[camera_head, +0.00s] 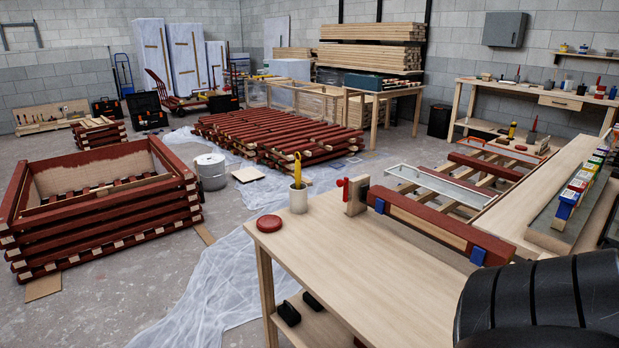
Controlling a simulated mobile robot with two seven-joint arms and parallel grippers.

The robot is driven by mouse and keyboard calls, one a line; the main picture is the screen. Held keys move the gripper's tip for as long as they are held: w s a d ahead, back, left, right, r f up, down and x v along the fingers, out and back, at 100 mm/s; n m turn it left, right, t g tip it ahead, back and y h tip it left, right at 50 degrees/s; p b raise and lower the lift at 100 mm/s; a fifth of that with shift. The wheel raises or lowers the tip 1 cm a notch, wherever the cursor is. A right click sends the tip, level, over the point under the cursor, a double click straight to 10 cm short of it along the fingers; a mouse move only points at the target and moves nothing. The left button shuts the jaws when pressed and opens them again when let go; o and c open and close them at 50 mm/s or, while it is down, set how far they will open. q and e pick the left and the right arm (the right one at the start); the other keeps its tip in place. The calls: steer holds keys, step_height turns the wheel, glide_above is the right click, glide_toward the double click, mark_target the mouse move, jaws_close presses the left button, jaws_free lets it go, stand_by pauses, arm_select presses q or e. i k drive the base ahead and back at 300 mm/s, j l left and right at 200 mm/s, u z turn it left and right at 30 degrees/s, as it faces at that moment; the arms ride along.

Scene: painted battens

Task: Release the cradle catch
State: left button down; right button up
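A wooden block (356,196) stands at the far end of the near workbench. A small red catch-like lever (343,187) sticks out from its left side. A red-painted batten (425,219) with a bare wood side lies beside the block, running toward the near right. Blue supports show at its two ends, one at the far end (379,206) and one at the near end (477,257). I cannot tell whether the catch is closed on the batten. Neither gripper is in view; a dark ribbed part, likely of my own arm, fills the lower right corner.
A cup with a yellow-handled tool (298,195) and a round red lid (269,223) stand on the workbench (330,255) near its left edge. A grey board with several coloured pots (575,190) lies at right. The bench's front middle is clear.

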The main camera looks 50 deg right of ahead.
mark_target(339, 183)
steer(key=i, duration=1)
steer(key=z, duration=4)
